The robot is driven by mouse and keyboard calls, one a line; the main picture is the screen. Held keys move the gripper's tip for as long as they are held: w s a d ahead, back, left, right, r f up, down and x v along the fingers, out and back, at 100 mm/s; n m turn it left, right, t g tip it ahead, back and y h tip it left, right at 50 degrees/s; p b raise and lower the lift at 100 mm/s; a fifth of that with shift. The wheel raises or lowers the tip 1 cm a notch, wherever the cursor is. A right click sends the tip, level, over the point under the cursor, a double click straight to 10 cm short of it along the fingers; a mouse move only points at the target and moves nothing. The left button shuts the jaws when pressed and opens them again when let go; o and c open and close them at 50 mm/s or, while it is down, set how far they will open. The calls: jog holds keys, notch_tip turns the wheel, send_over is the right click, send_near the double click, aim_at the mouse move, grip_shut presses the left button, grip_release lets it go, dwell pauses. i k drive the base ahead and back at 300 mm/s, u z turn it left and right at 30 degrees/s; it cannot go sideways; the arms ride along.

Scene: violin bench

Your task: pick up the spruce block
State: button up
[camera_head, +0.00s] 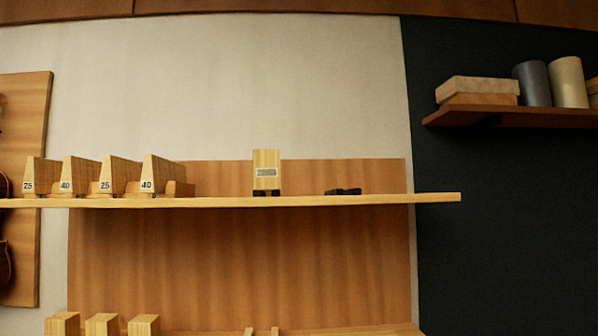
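A pale, straight-grained wooden block (266,159) stands upright near the middle of the upper shelf; it may be the spruce block. It has a small grey label, too small to read, and two small dark pieces at its foot. More pale blocks (103,324) stand at the bottom left, cut off by the picture's edge. I cannot tell from the picture which wood each block is. My gripper is not in view, and nothing is seen touching the upright block.
The upper shelf (300,201) also bears several wedge-shaped blocks marked 25 and 40 (117,175) at left and small dark pieces (343,191) right of the block. A dark shelf (475,118) at upper right holds boxes and cylinders. A violin board (32,130) hangs at left.

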aim_at(267, 163)
jog(key=z, duration=0.35)
jog(key=k, duration=0.95)
jog(key=u, duration=0.1)
jog(key=i, duration=0.75)
jog(key=u, duration=0.65)
jog(key=i, duration=1.25)
jog(key=z, duration=0.7)
jog(key=i, duration=0.6)
jog(key=z, duration=0.4)
jog(key=k, duration=0.9)
jog(key=z, duration=0.15)
jog(key=i, duration=0.95)
jog(key=u, duration=0.05)
